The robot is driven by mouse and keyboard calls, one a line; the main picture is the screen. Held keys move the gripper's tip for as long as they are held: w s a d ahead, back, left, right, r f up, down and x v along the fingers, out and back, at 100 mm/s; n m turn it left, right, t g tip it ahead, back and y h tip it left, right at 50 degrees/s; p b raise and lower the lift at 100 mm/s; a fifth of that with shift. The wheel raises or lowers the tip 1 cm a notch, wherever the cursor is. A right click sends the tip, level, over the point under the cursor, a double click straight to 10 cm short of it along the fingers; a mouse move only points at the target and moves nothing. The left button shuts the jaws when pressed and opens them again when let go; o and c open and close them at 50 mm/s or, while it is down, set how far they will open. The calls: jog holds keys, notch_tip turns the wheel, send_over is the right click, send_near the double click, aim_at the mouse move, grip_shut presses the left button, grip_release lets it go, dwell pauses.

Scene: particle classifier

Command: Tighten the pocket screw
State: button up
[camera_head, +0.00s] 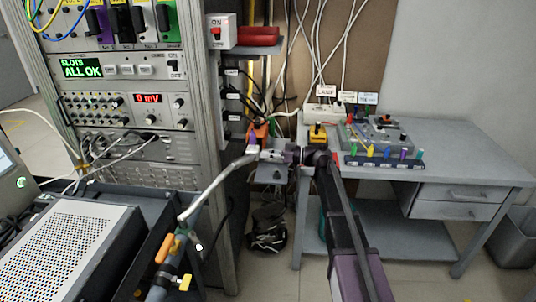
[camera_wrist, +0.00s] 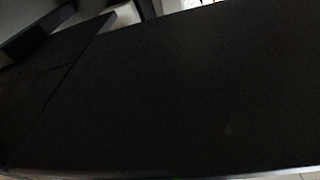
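In the head view my arm rises from the bottom right, and my gripper (camera_head: 272,156) points left, between the rack and the desk. It is too small and too cluttered there to tell whether its fingers are open or shut on anything. An orange item (camera_head: 259,133) and a small purple piece (camera_head: 252,146) appear just beyond it; I cannot tell whether they touch it. I cannot make out the pocket screw in either view. In the wrist view a dark, nearly black surface (camera_wrist: 180,95) fills most of the picture, and no fingers can be made out.
An instrument rack (camera_head: 125,70) stands at left. The grey desk (camera_head: 470,150) at right bears a holder (camera_head: 385,163) with several coloured handles, a grey device (camera_head: 375,133) and a yellow-black item (camera_head: 318,133). A metal tube (camera_head: 210,188) curves up from the front. Cables hang behind.

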jog(key=o, duration=0.3)
jog(key=shift+o, duration=0.2)
jog(key=shift+d, duration=0.15)
jog(key=d, duration=1.1)
jog(key=shift+s+d, duration=0.3)
jog(key=shift+d, duration=0.1)
